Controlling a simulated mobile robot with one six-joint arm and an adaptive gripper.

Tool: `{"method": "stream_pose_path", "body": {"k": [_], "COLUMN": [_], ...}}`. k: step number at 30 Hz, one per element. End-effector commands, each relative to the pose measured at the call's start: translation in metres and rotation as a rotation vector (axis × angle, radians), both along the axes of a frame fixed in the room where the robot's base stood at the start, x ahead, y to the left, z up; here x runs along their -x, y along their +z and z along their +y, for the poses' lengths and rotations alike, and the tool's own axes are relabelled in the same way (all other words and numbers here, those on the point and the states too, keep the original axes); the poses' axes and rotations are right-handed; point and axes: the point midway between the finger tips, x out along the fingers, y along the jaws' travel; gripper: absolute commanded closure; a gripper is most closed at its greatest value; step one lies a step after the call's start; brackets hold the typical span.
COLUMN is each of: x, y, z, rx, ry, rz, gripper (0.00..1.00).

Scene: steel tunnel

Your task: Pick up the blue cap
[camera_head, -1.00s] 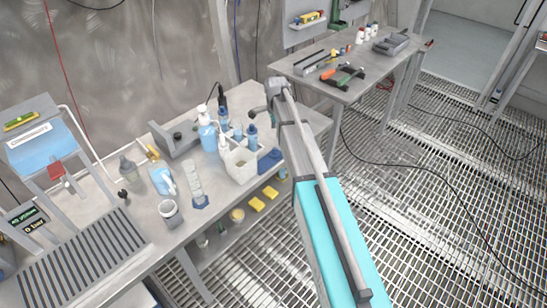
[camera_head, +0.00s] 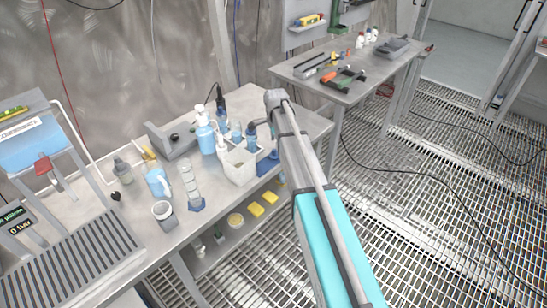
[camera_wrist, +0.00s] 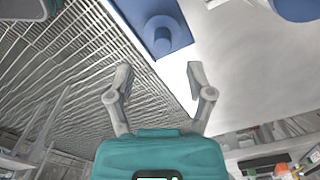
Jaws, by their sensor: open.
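A blue piece with a raised round part, likely the blue cap (camera_wrist: 162,36), shows at the top of the wrist view, close to the table's edge. A blue piece (camera_head: 267,166) beside the white caddy in the head view, partly behind my arm, may be the same thing. My gripper (camera_wrist: 158,76) is open and empty in the wrist view, with its fingertips apart below the blue piece in the picture. They do not visibly touch it. In the head view my arm hides most of the gripper.
The white caddy (camera_head: 237,167) holds bottles beside my arm. A pump bottle (camera_head: 205,137), a wash bottle (camera_head: 158,183), a graduated cylinder (camera_head: 190,188) and a beaker (camera_head: 164,214) stand to its left. A second table (camera_head: 345,92) with tools is behind. Grating floor lies right.

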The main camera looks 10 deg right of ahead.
Motion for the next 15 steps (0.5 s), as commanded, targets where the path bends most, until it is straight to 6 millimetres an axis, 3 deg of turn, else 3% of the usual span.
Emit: {"method": "stream_pose_path", "body": {"k": [15], "x": [-0.001], "y": [-0.013], "z": [0.001], "rx": [0.0], "ry": [0.001], "rz": [0.0], "gripper": [0.32]}}
